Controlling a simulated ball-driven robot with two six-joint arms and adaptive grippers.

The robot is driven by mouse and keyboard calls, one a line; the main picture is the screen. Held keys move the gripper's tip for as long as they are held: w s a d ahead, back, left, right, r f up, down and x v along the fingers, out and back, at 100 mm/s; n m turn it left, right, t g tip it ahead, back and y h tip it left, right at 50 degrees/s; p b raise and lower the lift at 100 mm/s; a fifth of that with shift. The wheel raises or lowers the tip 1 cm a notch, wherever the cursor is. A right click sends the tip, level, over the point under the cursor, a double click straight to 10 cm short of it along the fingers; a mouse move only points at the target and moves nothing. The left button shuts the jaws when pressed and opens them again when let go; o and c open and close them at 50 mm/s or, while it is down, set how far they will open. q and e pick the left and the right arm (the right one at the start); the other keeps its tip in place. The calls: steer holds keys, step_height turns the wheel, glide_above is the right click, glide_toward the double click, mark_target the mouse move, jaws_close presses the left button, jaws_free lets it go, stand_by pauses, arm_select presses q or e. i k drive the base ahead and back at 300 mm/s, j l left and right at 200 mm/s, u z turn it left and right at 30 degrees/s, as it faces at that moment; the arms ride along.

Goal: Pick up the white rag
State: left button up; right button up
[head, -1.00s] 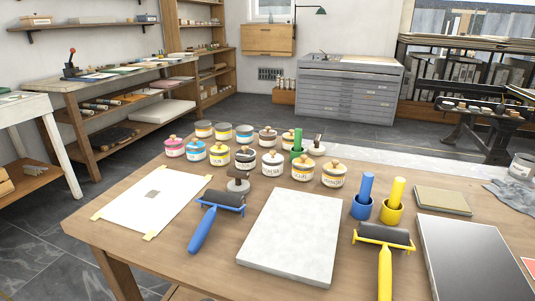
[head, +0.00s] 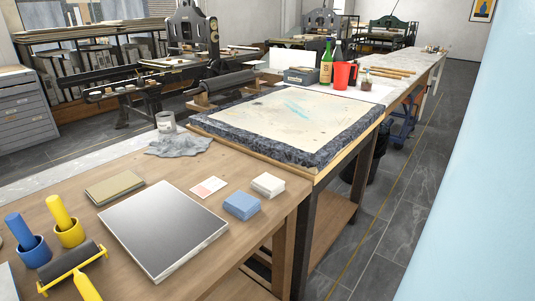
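A white folded rag (head: 268,184) lies near the right end of the wooden table (head: 128,200) in the head view. It is a small, neat square pad lying flat. A blue folded rag (head: 241,206) lies close in front of it, a little to the left. A grey crumpled cloth (head: 180,145) lies at the table's back edge. Neither of my grippers shows in the head view.
A dark metal plate (head: 163,229) and a small pink-and-white card (head: 208,187) lie left of the rags. A stone slab (head: 300,118) stands behind them. A grey can (head: 166,122) is at the back. Open floor (head: 400,205) lies to the right, bounded by a pale blue surface (head: 487,150).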

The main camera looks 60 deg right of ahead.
mark_target(266, 185)
steer(key=z, duration=1.85)
